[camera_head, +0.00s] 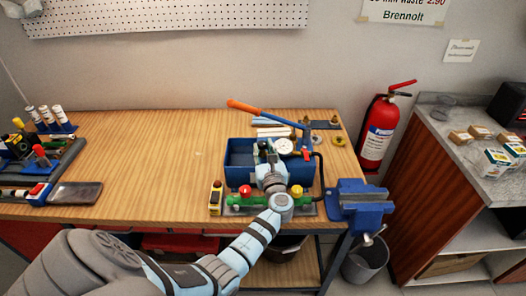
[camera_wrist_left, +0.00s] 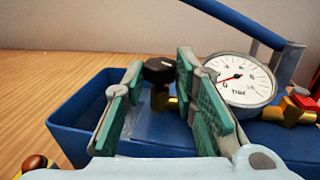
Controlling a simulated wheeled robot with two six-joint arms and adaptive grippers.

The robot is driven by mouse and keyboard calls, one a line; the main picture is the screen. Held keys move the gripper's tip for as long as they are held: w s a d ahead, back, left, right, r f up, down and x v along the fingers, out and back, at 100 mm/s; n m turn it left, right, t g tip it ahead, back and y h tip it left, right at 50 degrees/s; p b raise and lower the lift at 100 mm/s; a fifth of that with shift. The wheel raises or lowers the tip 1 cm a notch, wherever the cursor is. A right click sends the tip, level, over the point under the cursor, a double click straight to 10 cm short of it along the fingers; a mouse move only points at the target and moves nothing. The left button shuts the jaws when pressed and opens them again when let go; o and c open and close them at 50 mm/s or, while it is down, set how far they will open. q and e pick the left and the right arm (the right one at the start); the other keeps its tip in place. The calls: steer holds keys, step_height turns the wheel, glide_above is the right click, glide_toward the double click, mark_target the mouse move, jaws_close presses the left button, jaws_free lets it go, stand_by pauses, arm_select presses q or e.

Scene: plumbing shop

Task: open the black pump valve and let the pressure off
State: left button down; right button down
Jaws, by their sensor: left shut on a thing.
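The blue test pump (camera_head: 240,165) stands on the wooden bench, with an open tank and a long lever with an orange grip (camera_head: 243,106). Its round white gauge (camera_wrist_left: 238,79) shows right of my fingers in the wrist view; the red needle points left and slightly down. The black valve knob (camera_wrist_left: 159,70) sits on a brass fitting between the fingers of my left gripper (camera_wrist_left: 160,100). The gripper is shut on this knob. In the head view my gripper (camera_head: 265,155) reaches over the pump's front and hides the knob. My right gripper is out of view.
A red-handled brass valve (camera_wrist_left: 298,102) is right of the gauge. A green manifold with red and yellow knobs (camera_head: 245,191) lies before the pump. A blue vise (camera_head: 360,200) is at the bench's right corner. The bench left of the pump is largely clear.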

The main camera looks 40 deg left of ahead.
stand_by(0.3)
arm_select(q)
steer(key=c, duration=1.5)
jaws_free()
steer(key=shift+o, duration=1)
steer(key=shift+s+a, duration=0.1)
steer(key=shift+a, duration=0.05)
steer(key=v, duration=0.8)
steer(key=shift+c, duration=0.2)
